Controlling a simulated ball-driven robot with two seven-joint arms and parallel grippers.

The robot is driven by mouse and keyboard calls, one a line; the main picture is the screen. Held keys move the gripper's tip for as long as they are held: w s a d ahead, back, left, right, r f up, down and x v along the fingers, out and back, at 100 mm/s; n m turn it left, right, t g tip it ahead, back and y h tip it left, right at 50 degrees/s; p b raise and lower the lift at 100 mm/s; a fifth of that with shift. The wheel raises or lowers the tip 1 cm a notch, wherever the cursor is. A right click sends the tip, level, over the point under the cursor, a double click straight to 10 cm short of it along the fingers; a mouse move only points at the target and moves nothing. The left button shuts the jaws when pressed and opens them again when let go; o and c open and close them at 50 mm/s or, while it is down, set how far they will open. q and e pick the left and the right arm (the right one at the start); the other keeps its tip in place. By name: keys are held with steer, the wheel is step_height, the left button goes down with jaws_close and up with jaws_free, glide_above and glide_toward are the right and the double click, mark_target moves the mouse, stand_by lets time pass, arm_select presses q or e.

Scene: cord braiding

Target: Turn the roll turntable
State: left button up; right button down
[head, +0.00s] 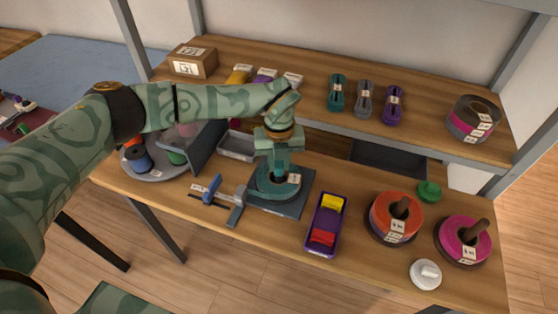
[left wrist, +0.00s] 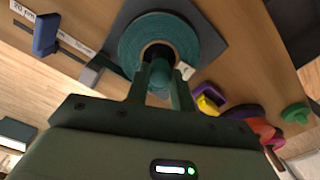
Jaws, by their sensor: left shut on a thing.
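The roll turntable (head: 178,175) is a round grey tray at the left of the table. It carries several rolls, among them a blue one (head: 138,160) and an orange one (head: 133,141). A grey upright panel (head: 208,146) stands on it, and my left arm hides part of it. My left gripper (head: 279,160) is away from it to the right, pointing down over a teal roll (head: 265,184) on a dark square base (head: 290,206). My right gripper is not seen.
A blue-and-grey clamp-like tool (head: 238,207) lies left of the square base. A raised shelf (head: 430,120) runs behind.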

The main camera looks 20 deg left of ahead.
arm_select(q)
steer(key=shift+m+p, duration=0.3)
steer(key=shift+m, duration=0.2)
steer(key=shift+r+m, duration=0.1)
steer(key=shift+m, duration=0.2)
steer(key=shift+m+p, duration=0.8)
steer(key=shift+m, duration=0.8)
steer(key=shift+m+p, duration=0.7)
steer(key=shift+m, duration=2.2)
steer(key=shift+d+m, duration=0.1)
steer(key=shift+m, duration=3.6)
steer(key=shift+m, duration=0.7)
steer(key=o, duration=1)
